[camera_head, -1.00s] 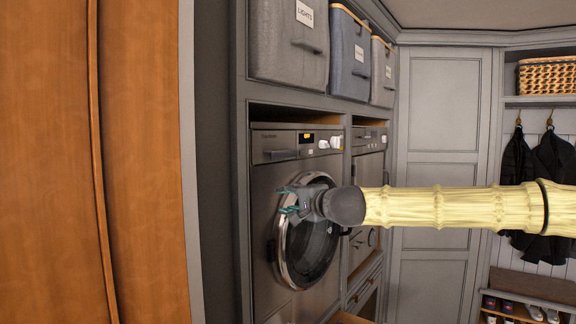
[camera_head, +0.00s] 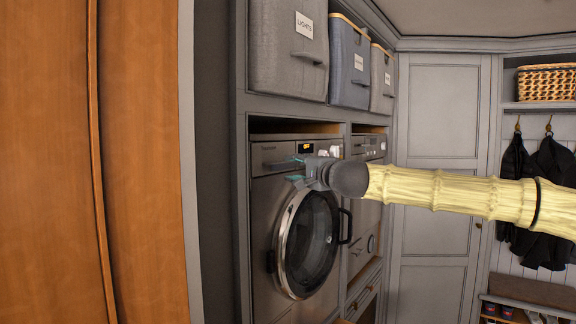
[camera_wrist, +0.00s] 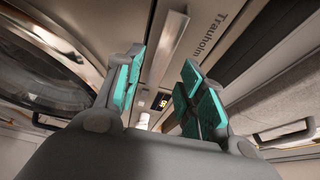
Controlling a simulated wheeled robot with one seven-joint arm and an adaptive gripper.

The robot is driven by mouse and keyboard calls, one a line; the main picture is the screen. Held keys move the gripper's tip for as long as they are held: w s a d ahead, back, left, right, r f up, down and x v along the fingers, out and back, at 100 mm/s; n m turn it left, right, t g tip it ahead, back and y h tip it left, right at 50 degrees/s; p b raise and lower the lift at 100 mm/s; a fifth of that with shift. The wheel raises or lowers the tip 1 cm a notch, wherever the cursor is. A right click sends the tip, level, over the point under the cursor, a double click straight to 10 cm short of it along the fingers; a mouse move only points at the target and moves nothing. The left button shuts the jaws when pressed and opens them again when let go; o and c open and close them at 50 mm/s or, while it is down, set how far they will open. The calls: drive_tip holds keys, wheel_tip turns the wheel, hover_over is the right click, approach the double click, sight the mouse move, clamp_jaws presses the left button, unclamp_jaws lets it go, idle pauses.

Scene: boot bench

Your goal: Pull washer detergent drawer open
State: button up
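The washer (camera_head: 262,225) stands in the cabinet with its round glass door closed. Its detergent drawer (camera_head: 268,150) is at the upper left of the front and looks shut, partly hidden by my gripper. My gripper (camera_head: 289,170) is in front of the drawer, fingers pointing left towards it. In the wrist view my gripper (camera_wrist: 162,62) is open, with teal pads apart. A pale bar-like drawer handle (camera_wrist: 169,42) shows between and beyond the fingertips, on the panel lettered "Trauholm" (camera_wrist: 214,36). No contact with the handle can be made out.
The round washer door (camera_head: 308,245) with its dark handle is just below my gripper. A second appliance (camera_head: 366,215) stands to the right. Fabric bins (camera_head: 290,45) sit on the shelf above. A wooden panel (camera_head: 140,160) fills the left side.

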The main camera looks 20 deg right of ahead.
sight(286, 167)
drive_tip(key=shift+p+x, duration=0.75)
drive_tip(key=shift+x, duration=1.8)
drive_tip(key=shift+f, duration=0.1)
clamp_jaws()
